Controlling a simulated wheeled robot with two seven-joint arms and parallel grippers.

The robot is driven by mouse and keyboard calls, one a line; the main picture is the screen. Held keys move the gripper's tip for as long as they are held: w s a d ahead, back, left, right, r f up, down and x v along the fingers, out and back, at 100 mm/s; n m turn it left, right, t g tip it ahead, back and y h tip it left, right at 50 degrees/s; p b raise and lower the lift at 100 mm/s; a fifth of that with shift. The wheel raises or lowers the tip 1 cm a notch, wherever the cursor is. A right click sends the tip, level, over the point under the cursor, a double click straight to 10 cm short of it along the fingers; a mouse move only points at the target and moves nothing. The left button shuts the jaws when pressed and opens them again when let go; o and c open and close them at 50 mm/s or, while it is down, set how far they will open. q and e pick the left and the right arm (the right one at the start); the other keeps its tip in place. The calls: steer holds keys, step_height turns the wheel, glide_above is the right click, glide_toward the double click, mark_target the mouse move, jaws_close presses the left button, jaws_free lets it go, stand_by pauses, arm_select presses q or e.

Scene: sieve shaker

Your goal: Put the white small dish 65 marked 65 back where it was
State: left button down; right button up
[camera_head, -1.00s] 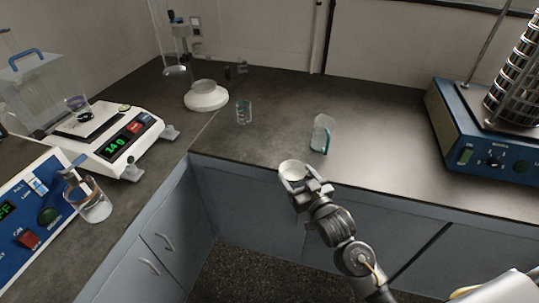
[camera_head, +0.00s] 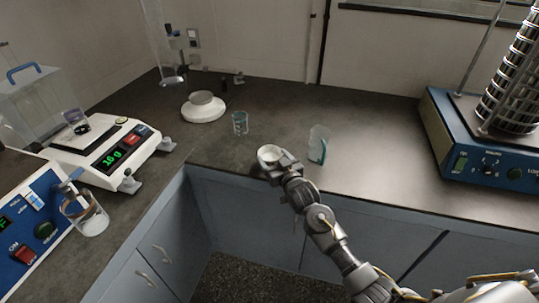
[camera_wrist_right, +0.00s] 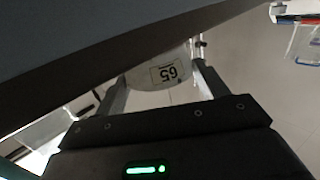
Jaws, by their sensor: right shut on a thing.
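The white small dish 65 (camera_head: 269,152) is held at the front edge of the dark counter, left of the glass beaker with a teal mark. My right gripper (camera_head: 279,165) is shut on it. In the right wrist view, the dish's wall with its "65" label (camera_wrist_right: 165,73) shows upside down between the two fingers (camera_wrist_right: 160,88). I cannot tell whether the dish touches the counter. My left gripper is not in view.
A glass beaker (camera_head: 318,146) stands right of the dish and a smaller one (camera_head: 240,123) behind left. A round white device (camera_head: 203,112) is further back. A balance (camera_head: 88,157) stands left, the sieve shaker (camera_head: 470,140) right. The middle counter (camera_head: 365,130) is clear.

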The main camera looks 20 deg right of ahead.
mark_target(266, 151)
steer(key=w, duration=0.4)
steer(key=shift+a+r, duration=0.1)
steer(key=shift+a, duration=0.2)
steer(key=shift+f, duration=0.5)
steer(key=shift+s+f, duration=0.1)
steer(key=shift+f, duration=0.15)
steer(key=shift+f, duration=0.3)
steer(key=o, duration=1)
steer(key=shift+r, duration=0.1)
steer(key=shift+c, duration=0.2)
